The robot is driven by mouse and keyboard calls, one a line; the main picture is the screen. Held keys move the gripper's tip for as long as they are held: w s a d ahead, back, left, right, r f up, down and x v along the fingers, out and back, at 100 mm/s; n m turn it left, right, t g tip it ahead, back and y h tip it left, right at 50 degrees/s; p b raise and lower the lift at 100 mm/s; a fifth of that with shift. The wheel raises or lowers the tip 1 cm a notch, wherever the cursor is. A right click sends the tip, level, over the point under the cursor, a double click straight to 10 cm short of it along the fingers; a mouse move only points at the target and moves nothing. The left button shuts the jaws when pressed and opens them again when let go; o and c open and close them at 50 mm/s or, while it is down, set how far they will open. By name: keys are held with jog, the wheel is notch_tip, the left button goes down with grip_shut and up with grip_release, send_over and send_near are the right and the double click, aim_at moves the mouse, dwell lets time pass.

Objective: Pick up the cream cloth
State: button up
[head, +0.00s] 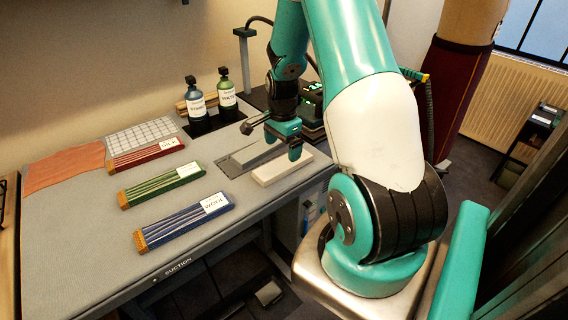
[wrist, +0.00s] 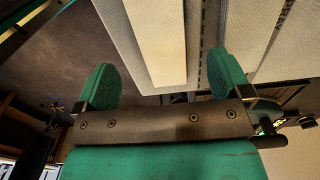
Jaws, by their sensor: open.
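The cream cloth (head: 282,168) looks like a flat, folded, oblong pad lying near the right end of the table. In the wrist view a long cream shape (wrist: 158,35), most likely the cloth, extends between my fingers from the top of the picture. My gripper (head: 283,139) is open and points down just behind and above the cloth in the head view. Its two green fingers stand apart in the wrist view (wrist: 163,65), with nothing visibly clamped. I cannot tell whether a finger touches the cloth.
Red (head: 146,153), green (head: 162,186) and blue (head: 185,220) labelled bundles lie on the table (head: 90,235). Two dark-capped bottles (head: 197,102) (head: 227,92) stand behind. An orange cloth (head: 65,168) and a checked cloth (head: 141,134) lie at the left. A grey plate (head: 232,167) lies left of the cream cloth.

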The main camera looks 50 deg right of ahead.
aim_at(284, 162)
jog(key=shift+d+f+p, duration=0.15)
jog(key=shift+f+p, duration=0.3)
jog(key=shift+f, duration=1.05)
jog(key=shift+d+f+p, duration=0.1)
jog(key=shift+f+p, duration=0.3)
jog(key=shift+f, duration=1.1)
jog(key=shift+c, duration=0.4)
jog(key=c, duration=0.9)
